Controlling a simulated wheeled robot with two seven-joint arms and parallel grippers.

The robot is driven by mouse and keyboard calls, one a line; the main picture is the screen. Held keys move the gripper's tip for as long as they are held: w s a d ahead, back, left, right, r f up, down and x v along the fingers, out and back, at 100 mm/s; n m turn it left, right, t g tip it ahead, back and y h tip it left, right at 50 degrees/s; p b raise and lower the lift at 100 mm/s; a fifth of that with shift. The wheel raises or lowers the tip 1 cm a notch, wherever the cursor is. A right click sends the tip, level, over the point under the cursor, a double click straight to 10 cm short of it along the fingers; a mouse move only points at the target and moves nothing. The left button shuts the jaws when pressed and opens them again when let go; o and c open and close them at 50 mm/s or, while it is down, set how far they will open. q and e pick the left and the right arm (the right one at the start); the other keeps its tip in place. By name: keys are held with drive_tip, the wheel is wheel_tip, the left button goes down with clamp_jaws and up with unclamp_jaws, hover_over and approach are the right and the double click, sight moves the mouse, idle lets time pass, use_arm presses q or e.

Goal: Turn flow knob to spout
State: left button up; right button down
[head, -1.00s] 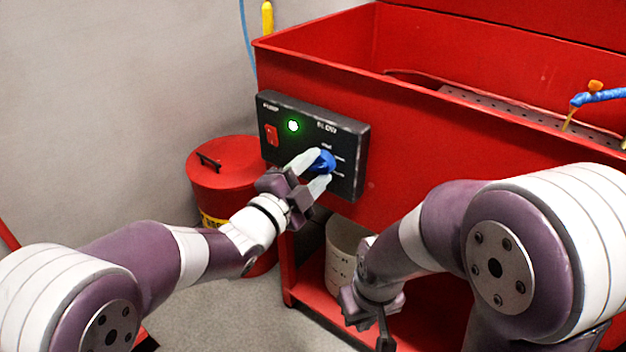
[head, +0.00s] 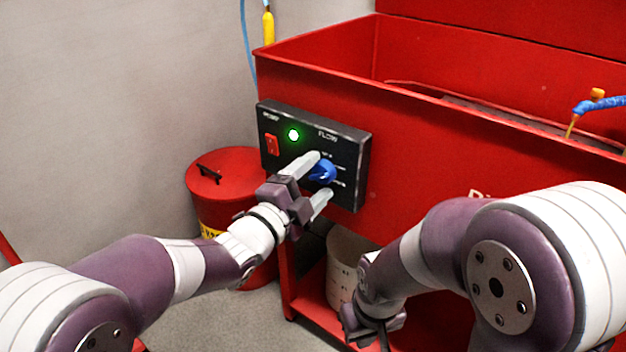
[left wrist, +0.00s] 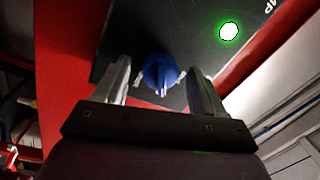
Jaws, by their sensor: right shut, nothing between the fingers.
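The blue flow knob (head: 323,171) sits on the black control panel (head: 349,150), which has a lit green lamp (head: 293,135) and a red pump switch (head: 271,145). The labels around the knob are too small to read. My left gripper (head: 318,181) is open at the panel, one finger above the knob and one below. In the left wrist view the knob (left wrist: 160,72) lies between the open fingers (left wrist: 160,92), with a gap on each side. My right gripper (head: 378,338) is shut and empty, low in front of the tank, apart from the panel.
The panel is on the front of a red tank (head: 440,130). A blue spout (head: 600,104) with yellowish liquid below it is at the right.

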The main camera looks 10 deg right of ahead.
use_arm(q)
drive_tip(key=shift+a+r, duration=0.1)
drive_tip(key=shift+s+a, duration=0.3)
drive_tip(key=p+v, duration=0.3)
drive_tip(key=v, duration=0.8)
drive_tip(key=shift+s+a+p, duration=0.25)
drive_tip(key=shift+s+p, duration=0.05)
